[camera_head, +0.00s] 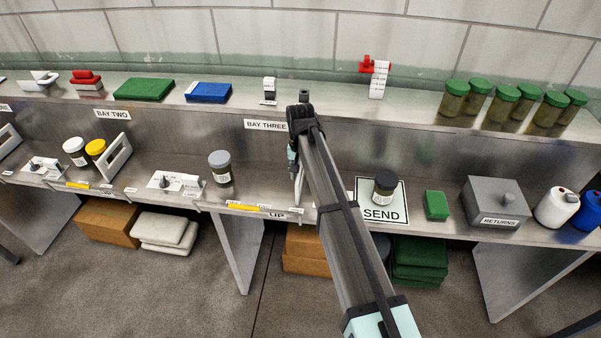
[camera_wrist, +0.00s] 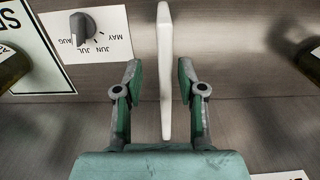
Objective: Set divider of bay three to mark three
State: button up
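The bay three divider is a white upright plate. It shows edge-on in the wrist view (camera_wrist: 165,70) and is partly hidden by my arm in the head view (camera_head: 299,186). My gripper (camera_wrist: 160,82) is open around it, one finger on each side, with a visible gap to both fingers. In the head view my gripper (camera_head: 293,157) is over the bay under the BAY THREE label (camera_head: 264,125). A yellow strip (camera_head: 245,207) lies along the bay's front edge; its marks are too small to read.
A grey-lidded jar (camera_head: 220,168) stands left of the divider. A month dial (camera_wrist: 83,28) is close by in the wrist view. The SEND mat (camera_head: 395,213) with a dark-lidded jar (camera_head: 384,185) is to the right. A grey RETURNS box (camera_head: 490,205) stands further right.

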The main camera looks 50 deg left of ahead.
jog(key=shift+r, duration=0.1)
notch_tip(320, 180, up, 12)
dwell(0.5)
